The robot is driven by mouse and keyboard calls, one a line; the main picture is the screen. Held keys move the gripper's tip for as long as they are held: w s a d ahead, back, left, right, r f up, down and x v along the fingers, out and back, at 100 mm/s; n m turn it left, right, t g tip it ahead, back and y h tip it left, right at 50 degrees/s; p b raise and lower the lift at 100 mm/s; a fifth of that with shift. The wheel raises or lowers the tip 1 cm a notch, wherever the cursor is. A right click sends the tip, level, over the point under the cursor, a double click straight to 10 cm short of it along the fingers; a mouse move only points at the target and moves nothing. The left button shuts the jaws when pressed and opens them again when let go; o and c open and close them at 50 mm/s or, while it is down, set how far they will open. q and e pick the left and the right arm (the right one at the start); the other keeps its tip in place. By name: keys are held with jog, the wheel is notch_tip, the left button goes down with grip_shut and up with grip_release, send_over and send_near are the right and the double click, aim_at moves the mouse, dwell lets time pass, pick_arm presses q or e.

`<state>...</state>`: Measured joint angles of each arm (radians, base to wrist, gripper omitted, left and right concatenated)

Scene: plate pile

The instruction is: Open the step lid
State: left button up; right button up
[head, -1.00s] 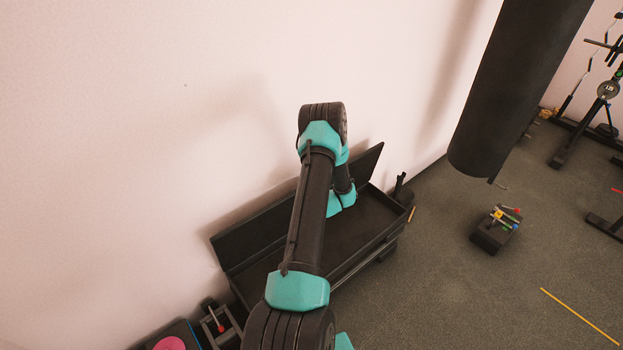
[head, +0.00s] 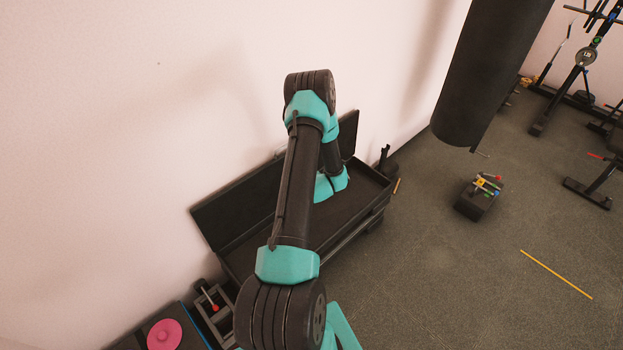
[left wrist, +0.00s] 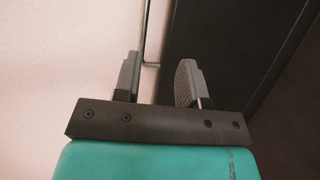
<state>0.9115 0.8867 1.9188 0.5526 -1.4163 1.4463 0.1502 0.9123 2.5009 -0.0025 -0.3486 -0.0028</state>
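The step is a long black box (head: 372,207) on the floor by the wall, open at the top with a dark interior. Its black lid (head: 235,208) stands raised along the wall side. My arm crosses in front of the middle of the box and lid in the head view, and its gripper is hidden there. In the left wrist view my left gripper (left wrist: 158,75) has its two fingers apart, with nothing between them. A large dark panel, apparently the lid (left wrist: 220,45), lies just beyond the right finger. Contact cannot be told. My right gripper is not in view.
A black punching bag (head: 485,75) hangs at the right. A black block with coloured clips (head: 478,200) sits on the floor below it. A pink disc (head: 164,335) lies at the lower left. Weight equipment stands far right. The grey floor right of the box is mostly clear.

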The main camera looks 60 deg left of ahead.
pick_arm(q)
jog(key=v, duration=1.2)
jog(key=w+d+f+m+t+h, duration=0.35)
jog(key=w+d+m+h, duration=0.25)
jog(key=d+m, duration=0.4)
jog(key=w+d+f+m+t+h, duration=0.2)
jog(key=w+d+f+m+h, duration=0.35)
jog(key=d, duration=0.75)
jog(key=s+d+r+m+g+h, duration=0.1)
jog(key=s+d+m+g+h, duration=0.1)
jog(key=d+m, duration=0.7)
jog(key=s+d+r+m+g+h, duration=0.1)
jog(key=s+d+m+g+h, duration=0.2)
jog(key=d+m+h, duration=0.3)
jog(key=d+m+g, duration=0.1)
jog(key=d+m, duration=0.2)
jog(key=d, duration=0.1)
jog(key=shift+s+d, duration=0.3)
jog(key=shift+d, duration=0.1)
jog(key=shift+m, duration=0.25)
jog(key=shift+c, duration=0.2)
